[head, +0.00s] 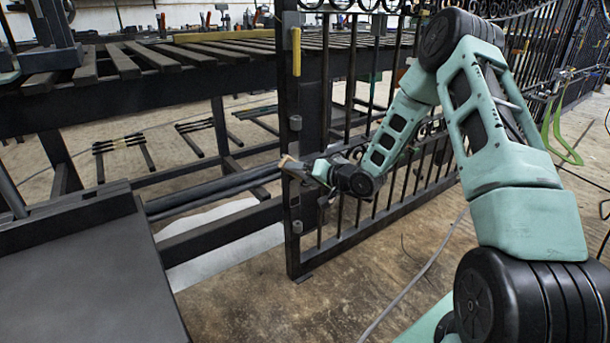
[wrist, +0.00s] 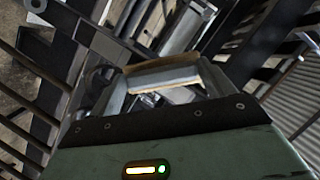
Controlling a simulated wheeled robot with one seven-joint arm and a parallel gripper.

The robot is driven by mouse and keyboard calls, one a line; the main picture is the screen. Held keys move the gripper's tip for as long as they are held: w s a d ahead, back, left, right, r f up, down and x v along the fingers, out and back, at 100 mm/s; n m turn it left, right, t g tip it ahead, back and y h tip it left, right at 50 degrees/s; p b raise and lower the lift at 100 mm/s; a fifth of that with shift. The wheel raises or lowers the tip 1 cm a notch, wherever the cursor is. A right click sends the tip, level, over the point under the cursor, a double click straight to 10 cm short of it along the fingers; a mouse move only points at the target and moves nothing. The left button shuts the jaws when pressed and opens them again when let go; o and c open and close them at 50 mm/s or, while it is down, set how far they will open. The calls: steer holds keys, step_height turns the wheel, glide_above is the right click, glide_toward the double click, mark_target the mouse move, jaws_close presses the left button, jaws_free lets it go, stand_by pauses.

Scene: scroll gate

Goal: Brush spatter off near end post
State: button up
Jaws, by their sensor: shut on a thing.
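The near end post (head: 290,205) of the scroll gate is a dark upright bar, with small grey blocks on it above and below my gripper. My gripper (head: 306,170) is at about mid-height of this post. It is shut on a tan wooden-looking piece, which I take for the brush (head: 289,162). In the wrist view the brush (wrist: 160,76) lies crosswise between the fingertips of my gripper (wrist: 163,88). Its bristles are not clear. The brush overlaps the post in the head view; I cannot tell whether they touch. No spatter can be made out at this size.
The gate's bars and scrolls (head: 400,190) run right behind my arm. A slatted dark workbench (head: 130,85) stands left of the post. A yellow-handled item (head: 296,52) is at the post's upper part. A cable (head: 425,270) crosses the open floor in front.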

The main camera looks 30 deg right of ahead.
steer(key=shift+w, duration=0.3)
steer(key=d+p, duration=0.2)
steer(key=d, duration=0.2)
stand_by(0.4)
steer(key=shift+w+r+p, duration=0.1)
steer(key=shift+p, duration=0.3)
steer(key=shift+w+a, duration=0.2)
steer(key=shift+a, duration=1.95)
steer(key=shift+c, duration=0.3)
steer(key=s+p, duration=0.1)
steer(key=s, duration=0.5)
steer(key=shift+d+p, duration=0.2)
steer(key=shift+p, duration=0.2)
